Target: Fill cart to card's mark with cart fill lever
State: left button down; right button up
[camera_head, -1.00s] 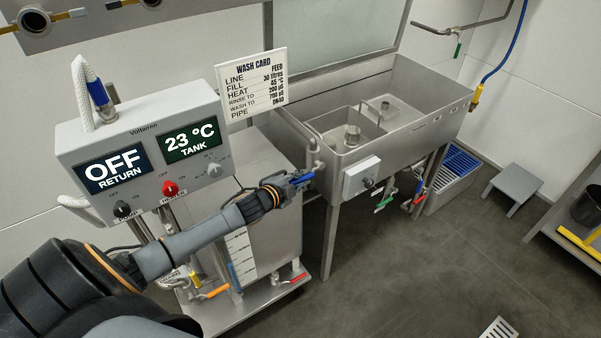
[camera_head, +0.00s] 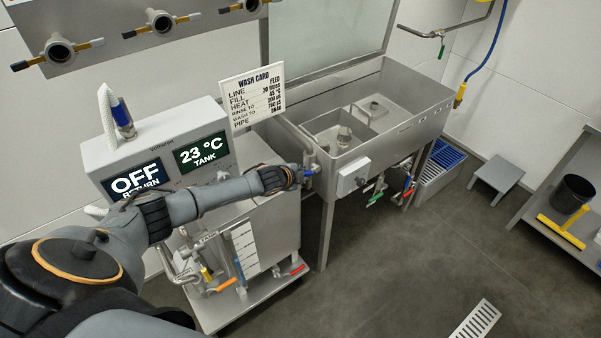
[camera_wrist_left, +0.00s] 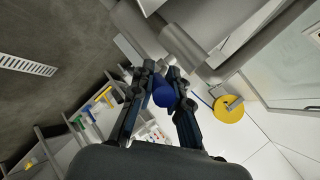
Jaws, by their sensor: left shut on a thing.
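The cart (camera_head: 272,232) is a steel box with a control panel above it, standing left of the sink. The wash card (camera_head: 252,92) behind the panel reads fill 30 litres. A white level scale (camera_head: 245,248) is on the cart's front; I cannot make out a level on it. My left gripper (camera_head: 298,174) is at the cart's upper right corner, by the sink, shut on a blue handle (camera_head: 308,170), apparently the cart fill lever. In the left wrist view the blue handle (camera_wrist_left: 163,95) sits between the fingers, with a grey pipe beyond. My right gripper is out of view.
The panel display (camera_head: 136,180) reads OFF return; the other (camera_head: 202,153) reads 23 °C tank. The sink (camera_head: 395,120) has a grey box (camera_head: 352,175) in front. Floor on the right is clear up to a stool (camera_head: 497,178) and a drain grate (camera_head: 474,320).

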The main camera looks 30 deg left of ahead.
pick_arm(q)
jog(key=c, duration=1.3)
grip_release()
jog(key=shift+d, duration=0.1)
jog(key=shift+s+r, duration=0.35)
jog(key=shift+s, duration=0.2)
jog(key=v, duration=1)
jog(key=shift+s+r, duration=0.25)
